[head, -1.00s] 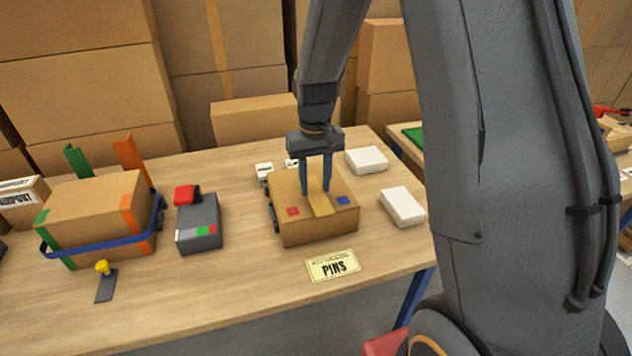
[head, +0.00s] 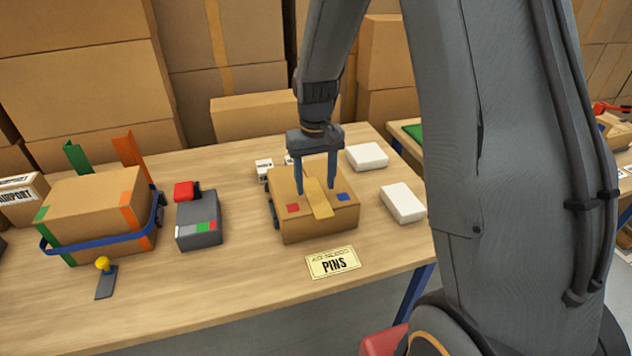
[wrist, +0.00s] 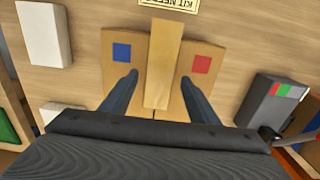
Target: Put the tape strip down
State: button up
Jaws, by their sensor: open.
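The tan tape strip (head: 319,199) lies on top of a cardboard box (head: 290,226), between a red square and a blue square, with its near end reaching the box's front edge. It also shows in the wrist view (wrist: 163,62), running along the middle of the box top. My gripper (head: 315,190) is open, its two fingers apart on either side of the strip. In the wrist view the fingers (wrist: 160,84) stand clear of the strip with gaps on both sides.
Bare table lies along the front.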

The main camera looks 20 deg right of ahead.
aim_at(315, 194)
notch_tip(315, 194, up, 12)
jog(key=b, duration=0.3)
jog(key=s+f, duration=0.4)
jog(key=s, duration=0.4)
jog(key=s+f+t, duration=0.1)
jog(key=s+f, duration=0.4)
jog(key=s, duration=0.4)
jog(key=shift+s+f, duration=0.15)
